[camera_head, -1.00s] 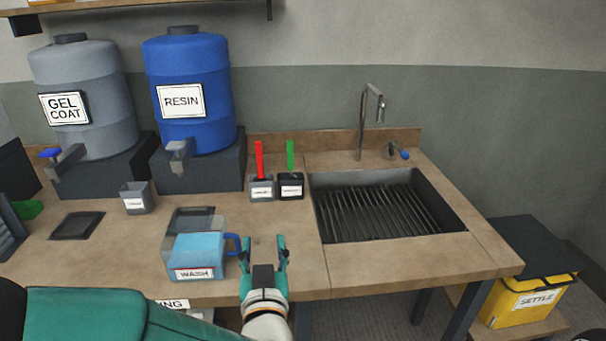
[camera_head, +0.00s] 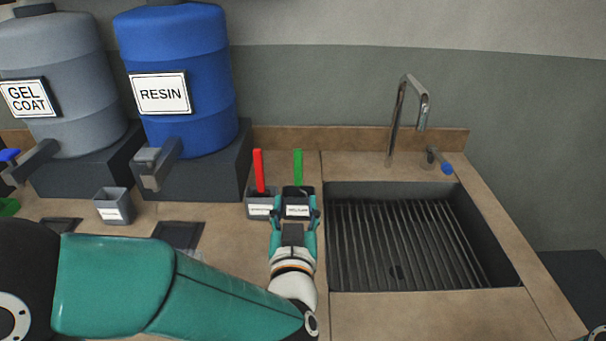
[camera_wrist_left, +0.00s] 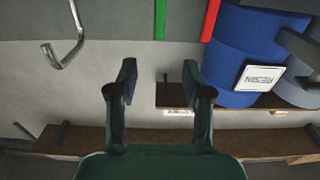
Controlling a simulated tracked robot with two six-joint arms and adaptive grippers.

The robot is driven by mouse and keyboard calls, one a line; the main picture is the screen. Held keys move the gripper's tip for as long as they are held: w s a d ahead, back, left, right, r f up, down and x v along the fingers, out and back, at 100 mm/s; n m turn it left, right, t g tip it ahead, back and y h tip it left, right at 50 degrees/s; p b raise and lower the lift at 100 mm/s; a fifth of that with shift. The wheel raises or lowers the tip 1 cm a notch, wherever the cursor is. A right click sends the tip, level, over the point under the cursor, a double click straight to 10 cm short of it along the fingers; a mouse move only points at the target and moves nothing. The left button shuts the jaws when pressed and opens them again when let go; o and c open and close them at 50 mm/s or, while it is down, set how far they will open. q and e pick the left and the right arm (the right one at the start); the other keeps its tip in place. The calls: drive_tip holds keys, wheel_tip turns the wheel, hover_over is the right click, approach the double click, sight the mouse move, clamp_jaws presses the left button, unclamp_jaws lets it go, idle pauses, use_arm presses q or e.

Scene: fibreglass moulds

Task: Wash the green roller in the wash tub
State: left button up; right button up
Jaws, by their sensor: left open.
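The green roller (camera_head: 298,167) stands upright in a small dark labelled holder (camera_head: 298,211) at the back of the bench; only its green handle shows. The handle also shows at the top of the left wrist view (camera_wrist_left: 160,18). My left gripper (camera_head: 294,204) is open and empty, in front of the dark holder and lined up with the green handle, its fingertips overlapping the holder in the head view. In the left wrist view the open fingers (camera_wrist_left: 159,75) have nothing between them. My right gripper is out of view.
A red-handled tool (camera_head: 259,171) stands in a grey holder (camera_head: 260,206) close to the left of the green one. A sink (camera_head: 410,240) with a tap (camera_head: 397,120) lies to the right. The resin drum (camera_head: 180,85) and gel coat drum (camera_head: 55,85) stand at left.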

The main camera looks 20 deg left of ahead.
sight(298, 160)
use_arm(q)
drive_tip(key=p+x, duration=0.3)
drive_tip(key=x, duration=1.3)
drive_tip(key=shift+w, duration=0.1)
clamp_jaws()
drive_tip(key=shift+r+p, duration=3.8)
drive_tip(key=shift+r, duration=1.7)
